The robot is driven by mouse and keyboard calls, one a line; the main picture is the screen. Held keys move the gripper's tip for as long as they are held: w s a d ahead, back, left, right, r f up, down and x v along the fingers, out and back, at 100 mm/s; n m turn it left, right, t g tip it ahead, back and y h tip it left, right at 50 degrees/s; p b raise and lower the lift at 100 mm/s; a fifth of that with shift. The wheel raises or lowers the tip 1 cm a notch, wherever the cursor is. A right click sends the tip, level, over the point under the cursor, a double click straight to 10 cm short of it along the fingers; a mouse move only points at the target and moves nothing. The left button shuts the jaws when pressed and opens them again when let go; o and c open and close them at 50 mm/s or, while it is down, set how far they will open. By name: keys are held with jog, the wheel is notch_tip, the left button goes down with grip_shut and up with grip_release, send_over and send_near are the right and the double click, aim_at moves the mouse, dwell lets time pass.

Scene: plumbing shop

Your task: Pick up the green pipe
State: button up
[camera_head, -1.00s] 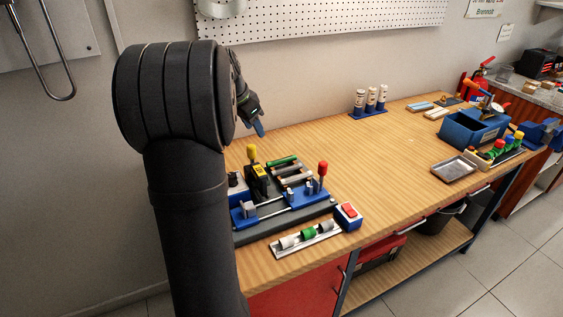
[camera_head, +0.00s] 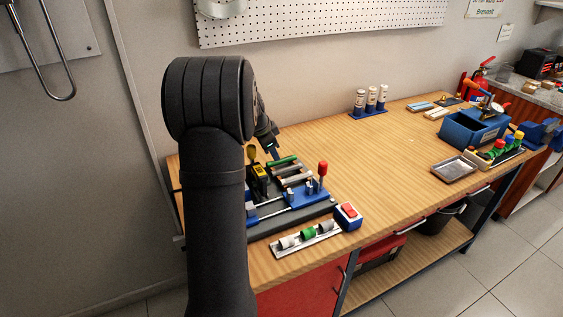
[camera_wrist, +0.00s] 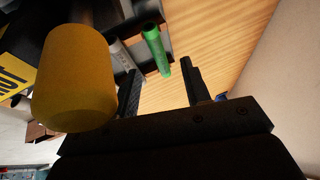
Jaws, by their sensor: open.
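The green pipe (camera_head: 283,160) lies at the back of a row of pipes in the holder on the bench. My gripper (camera_head: 271,150) is just behind and left of the pipe in the head view, above the bench. In the wrist view my gripper (camera_wrist: 160,80) is empty, its two dark fingers apart. A grey pipe (camera_wrist: 125,58) lies beside the green one, partly hidden by a finger.
A yellow knob (camera_wrist: 75,75) looms close on the left in the wrist view. The blue clamp fixture (camera_head: 300,198) has a red-handled lever (camera_head: 323,168). A fittings tray (camera_head: 305,238) and red-button box (camera_head: 348,215) stand in front. The bench middle is clear.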

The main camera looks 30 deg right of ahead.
aim_at(282, 161)
jog(key=x, duration=0.5)
jog(key=shift+s+f, duration=0.1)
jog(key=shift+f, duration=0.25)
grip_shut()
